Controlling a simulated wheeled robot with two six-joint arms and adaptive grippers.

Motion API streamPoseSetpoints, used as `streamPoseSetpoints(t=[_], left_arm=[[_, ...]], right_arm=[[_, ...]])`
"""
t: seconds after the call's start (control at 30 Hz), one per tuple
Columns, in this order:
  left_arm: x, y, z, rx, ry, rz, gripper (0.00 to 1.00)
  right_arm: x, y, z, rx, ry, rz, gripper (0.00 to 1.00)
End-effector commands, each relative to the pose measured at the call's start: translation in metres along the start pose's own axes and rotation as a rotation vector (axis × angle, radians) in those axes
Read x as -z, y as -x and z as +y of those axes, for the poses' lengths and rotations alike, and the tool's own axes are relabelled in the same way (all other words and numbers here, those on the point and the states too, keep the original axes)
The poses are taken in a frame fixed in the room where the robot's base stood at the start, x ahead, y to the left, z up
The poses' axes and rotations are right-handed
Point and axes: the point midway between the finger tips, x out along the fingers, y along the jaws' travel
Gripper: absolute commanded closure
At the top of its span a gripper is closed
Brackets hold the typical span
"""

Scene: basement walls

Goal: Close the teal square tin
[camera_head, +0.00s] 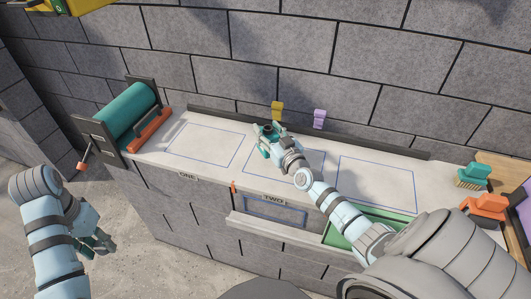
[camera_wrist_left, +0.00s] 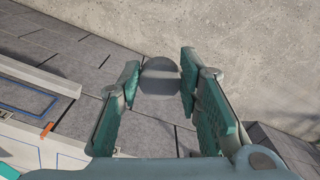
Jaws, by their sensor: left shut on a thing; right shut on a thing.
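I cannot clearly make out a teal square tin in either view. My right gripper (camera_head: 266,139) is over the worktop (camera_head: 232,119), near the back edge of the middle outlined area. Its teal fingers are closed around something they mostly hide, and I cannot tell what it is. My left gripper (camera_head: 98,242) hangs in front of the counter, above the floor, at the lower left. In the left wrist view its teal fingers (camera_wrist_left: 160,85) stand either side of a grey rounded piece (camera_wrist_left: 158,77).
A teal roller (camera_head: 125,109) in a dark frame stands at the left end. A yellow block (camera_head: 277,106) and a purple block (camera_head: 319,119) stand at the back. A teal brush (camera_head: 473,171), an orange piece (camera_head: 487,206) and a green tray (camera_head: 392,218) are right. The left outlined area is clear.

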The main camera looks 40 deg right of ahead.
Motion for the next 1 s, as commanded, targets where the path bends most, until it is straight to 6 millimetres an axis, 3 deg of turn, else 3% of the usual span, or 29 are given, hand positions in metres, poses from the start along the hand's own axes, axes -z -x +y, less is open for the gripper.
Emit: streamPoseSetpoints(t=[0.03, 0.37, 0.7, 1.0], left_arm=[[0.000, -0.007, 0.000, 0.000, 0.000, 0.001, 0.80], [0.001, -0.004, 0.000, 0.001, -0.001, 0.001, 0.80], [0.000, -0.051, 0.000, 0.000, 0.000, 0.001, 0.80], [0.001, -0.048, 0.000, 0.001, -0.001, 0.001, 0.80]], right_arm=[[-0.006, 0.000, 0.001, -0.001, 0.000, 0.004, 1.00], [-0.003, 0.000, 0.001, -0.002, 0.000, 0.004, 1.00], [-0.049, 0.002, 0.004, -0.007, 0.000, 0.004, 1.00], [-0.047, 0.002, 0.005, -0.007, 0.000, 0.003, 1.00]])
